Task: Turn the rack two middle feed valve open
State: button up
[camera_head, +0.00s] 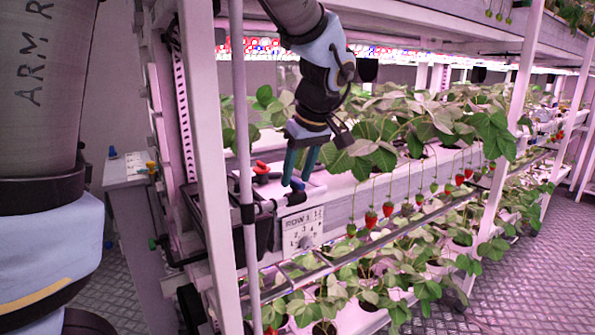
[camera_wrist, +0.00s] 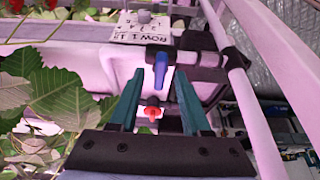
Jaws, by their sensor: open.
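A valve with a blue lever handle (camera_head: 297,184) sits on a grey pipe by the rack's near upright in the head view. The blue handle also shows in the wrist view (camera_wrist: 160,70). My gripper (camera_head: 299,179) points down over this valve with its teal fingers apart. In the wrist view my gripper (camera_wrist: 159,76) has the blue handle in line between its fingertips; I cannot tell whether either finger touches it. A red handle (camera_head: 262,168) lies to the left, and a red knob (camera_wrist: 152,112) shows between the fingers in the wrist view.
A white label plate reading "ROW 1" (camera_head: 302,227) hangs below the valve. Strawberry plants (camera_head: 380,125) crowd the shelf to the right, with berries hanging. A thin upright pole (camera_head: 243,130) and the rack post (camera_head: 205,150) stand close to the left. The right aisle is clear.

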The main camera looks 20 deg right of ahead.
jog(key=shift+c, duration=0.2)
grip_shut()
dwell(0.5)
